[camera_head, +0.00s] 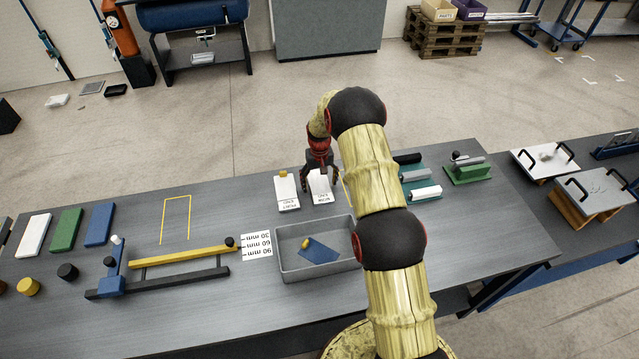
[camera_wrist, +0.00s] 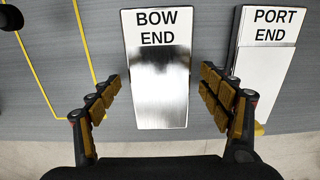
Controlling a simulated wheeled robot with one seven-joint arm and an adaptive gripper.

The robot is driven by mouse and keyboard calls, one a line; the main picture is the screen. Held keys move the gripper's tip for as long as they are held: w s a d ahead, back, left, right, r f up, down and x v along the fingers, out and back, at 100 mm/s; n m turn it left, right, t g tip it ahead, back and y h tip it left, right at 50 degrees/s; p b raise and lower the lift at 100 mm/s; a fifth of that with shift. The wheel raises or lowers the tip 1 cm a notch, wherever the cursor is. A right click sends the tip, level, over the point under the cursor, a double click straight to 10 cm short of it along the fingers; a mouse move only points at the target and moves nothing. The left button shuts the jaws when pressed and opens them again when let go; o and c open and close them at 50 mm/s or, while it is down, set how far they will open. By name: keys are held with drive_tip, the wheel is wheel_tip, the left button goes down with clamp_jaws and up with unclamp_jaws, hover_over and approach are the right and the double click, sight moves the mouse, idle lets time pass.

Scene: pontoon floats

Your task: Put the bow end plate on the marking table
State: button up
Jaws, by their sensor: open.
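The bow end plate (camera_head: 321,196) is a pale plate with a white "BOW END" label, lying on the grey bench (camera_head: 225,210). In the wrist view the bow end plate (camera_wrist: 158,90) is shiny and lies between my fingers, with a gap on each side. My gripper (camera_head: 320,184) is open and empty over it; it also shows in the wrist view (camera_wrist: 160,78). Its height above the plate is hard to tell. The similar port end plate (camera_head: 287,192) lies beside it, with a small yellow piece at its far end. I cannot tell which surface is the marking table.
A yellow outline (camera_head: 162,220) marks bare bench at left; another (camera_wrist: 45,80) lies beside the bow end plate. Green holders with bars (camera_head: 467,172) stand right of my arm. Plates with black handles (camera_head: 590,188) stand on the right bench.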

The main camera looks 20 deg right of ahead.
drive_tip(key=shift+r, duration=0.1)
wheel_tip(320, 180, up, 12)
wheel_tip(320, 180, up, 14)
drive_tip(key=t, duration=0.1)
hover_over(320, 185)
drive_tip(key=s+a, duration=0.4)
drive_tip(key=s, duration=0.1)
drive_tip(key=s+a+r+n+t, duration=0.15)
drive_tip(key=s+a+r, duration=0.35)
drive_tip(key=s+r, duration=0.7)
drive_tip(key=s+a+r+t, duration=0.1)
drive_tip(key=s+a+r, duration=0.1)
drive_tip(key=s, duration=1)
drive_tip(key=s+a+r+t, duration=0.2)
drive_tip(key=s+a, duration=0.1)
drive_tip(key=s, duration=1)
drive_tip(key=shift+a+r+n, duration=0.35)
drive_tip(key=shift+n, duration=0.1)
wheel_tip(320, 185, down, 11)
drive_tip(key=b, duration=1)
drive_tip(key=shift+b, duration=0.4)
